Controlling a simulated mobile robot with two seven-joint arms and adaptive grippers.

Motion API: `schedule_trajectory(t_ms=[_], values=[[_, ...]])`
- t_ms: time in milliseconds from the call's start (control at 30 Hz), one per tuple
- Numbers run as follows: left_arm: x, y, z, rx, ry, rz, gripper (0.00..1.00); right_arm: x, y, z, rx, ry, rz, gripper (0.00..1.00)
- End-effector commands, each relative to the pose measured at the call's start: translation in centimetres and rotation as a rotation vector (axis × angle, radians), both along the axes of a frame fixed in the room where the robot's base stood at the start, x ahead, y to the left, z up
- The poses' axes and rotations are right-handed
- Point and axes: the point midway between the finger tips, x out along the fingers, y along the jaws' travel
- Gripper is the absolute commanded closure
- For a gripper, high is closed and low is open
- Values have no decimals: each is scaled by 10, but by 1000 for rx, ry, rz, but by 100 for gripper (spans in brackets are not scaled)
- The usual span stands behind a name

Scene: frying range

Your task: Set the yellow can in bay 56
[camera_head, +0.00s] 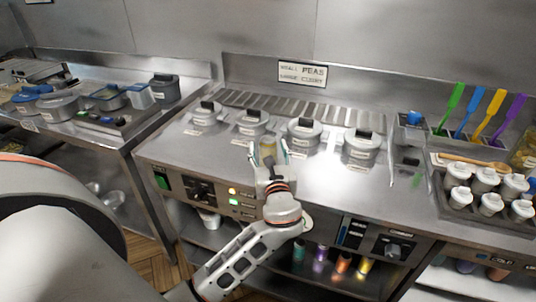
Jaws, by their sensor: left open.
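My left gripper (268,150) is open over the front edge of the steel counter, its fingers pointing away from me. A pale yellowish patch shows between its fingers; I cannot tell whether it is a can. A yellow cylinder (364,267) stands on the shelf under the counter, at the right end of a row with orange, purple and teal ones. I cannot tell whether it is the yellow can. No label reading 56 is legible, so I cannot pick out bay 56. My right gripper is not in view.
Several grey lidded pots (304,131) stand in the counter. A rack (492,137) with coloured spatulas and a tray (455,211) of white-lidded jars are at right. A side counter (100,125) with containers is at left. Bare counter (330,190) lies right of my gripper.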

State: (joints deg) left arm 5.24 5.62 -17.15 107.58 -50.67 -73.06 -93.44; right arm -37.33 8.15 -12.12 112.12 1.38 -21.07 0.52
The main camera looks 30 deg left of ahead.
Motion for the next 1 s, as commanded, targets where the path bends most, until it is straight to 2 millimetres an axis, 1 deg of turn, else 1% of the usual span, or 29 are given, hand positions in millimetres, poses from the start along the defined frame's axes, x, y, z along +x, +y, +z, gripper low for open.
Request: schedule_trajectory(t_ms=[67,233,267,300,367,400,433,467,533,567,767,867,1000], values=[[4,3,0,0,0,0,44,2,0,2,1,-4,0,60],[4,4,0,-1,1,0,44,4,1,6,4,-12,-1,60],[4,3,0,-1,1,0,47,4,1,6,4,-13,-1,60],[4,3,0,-1,1,0,57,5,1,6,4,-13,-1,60],[4,3,0,-1,1,0,73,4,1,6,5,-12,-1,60],[4,3,0,-1,1,0,83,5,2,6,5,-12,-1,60],[4,3,0,-1,1,0,91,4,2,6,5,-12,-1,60],[4,3,0,-1,1,0,94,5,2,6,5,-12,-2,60],[4,3,0,0,-1,0,94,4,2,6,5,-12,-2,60],[4,3,0,0,-1,0,98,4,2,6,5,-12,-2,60],[4,3,1,0,-1,0,98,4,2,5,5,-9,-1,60],[4,3,6,-1,-2,1,98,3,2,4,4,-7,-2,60],[4,3,19,-2,-4,1,98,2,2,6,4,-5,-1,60]])
